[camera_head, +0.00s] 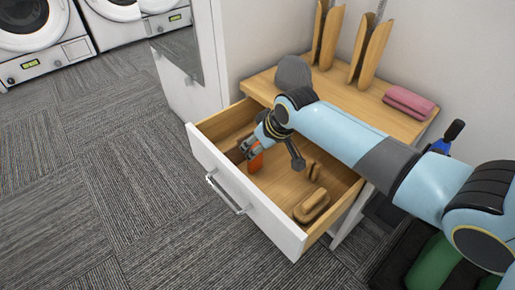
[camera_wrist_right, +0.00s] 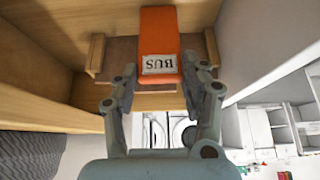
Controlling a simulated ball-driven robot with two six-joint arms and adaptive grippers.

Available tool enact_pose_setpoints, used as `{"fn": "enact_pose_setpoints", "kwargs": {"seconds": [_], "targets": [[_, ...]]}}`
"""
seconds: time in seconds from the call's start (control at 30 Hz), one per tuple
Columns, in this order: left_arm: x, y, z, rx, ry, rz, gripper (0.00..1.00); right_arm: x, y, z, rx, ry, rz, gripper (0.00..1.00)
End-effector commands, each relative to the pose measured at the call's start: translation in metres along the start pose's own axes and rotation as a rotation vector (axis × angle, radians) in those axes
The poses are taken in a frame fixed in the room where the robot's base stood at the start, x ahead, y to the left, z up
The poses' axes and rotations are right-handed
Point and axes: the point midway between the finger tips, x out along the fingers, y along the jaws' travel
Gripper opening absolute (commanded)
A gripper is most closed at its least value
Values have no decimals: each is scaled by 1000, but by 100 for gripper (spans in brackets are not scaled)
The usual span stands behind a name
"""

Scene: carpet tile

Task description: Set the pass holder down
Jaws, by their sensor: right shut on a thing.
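The pass holder (camera_head: 256,161) is an orange case; in the right wrist view it (camera_wrist_right: 160,32) carries a white label reading BUS, which appears upside down. My right gripper (camera_head: 250,146) is shut on it inside the open drawer (camera_head: 240,190), toward the drawer's left part. In the wrist view the gripper's fingers (camera_wrist_right: 163,80) sit on either side of its label end. I cannot tell whether the holder touches the drawer floor. My left gripper is not in view.
Wooden pieces (camera_head: 312,206) lie in the drawer's right part. The wooden top (camera_head: 350,100) bears a folded pink cloth (camera_head: 409,101) and upright wooden holders (camera_head: 370,52). Washing machines (camera_head: 35,35) stand at the back left. Carpet (camera_head: 90,190) is clear on the left.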

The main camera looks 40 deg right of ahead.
Motion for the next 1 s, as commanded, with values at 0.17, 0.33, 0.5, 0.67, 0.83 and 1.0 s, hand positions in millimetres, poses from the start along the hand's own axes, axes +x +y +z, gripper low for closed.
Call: {"fn": "enact_pose_setpoints", "kwargs": {"seconds": [0.17, 0.33, 0.5, 0.67, 0.83, 1.0], "targets": [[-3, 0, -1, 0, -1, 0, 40, 1, 0, 0, 0, 2, 0, 26], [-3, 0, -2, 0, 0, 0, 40, 2, 0, 1, 0, 1, 0, 26], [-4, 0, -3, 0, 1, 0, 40, 2, 0, 1, 0, 1, 0, 60], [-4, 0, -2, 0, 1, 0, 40, 2, 0, 1, 0, 1, 0, 68], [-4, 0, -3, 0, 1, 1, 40, 2, 0, 1, 0, 1, 0, 68], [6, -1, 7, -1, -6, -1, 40, -8, 0, -1, 0, 2, 0, 68]]}}
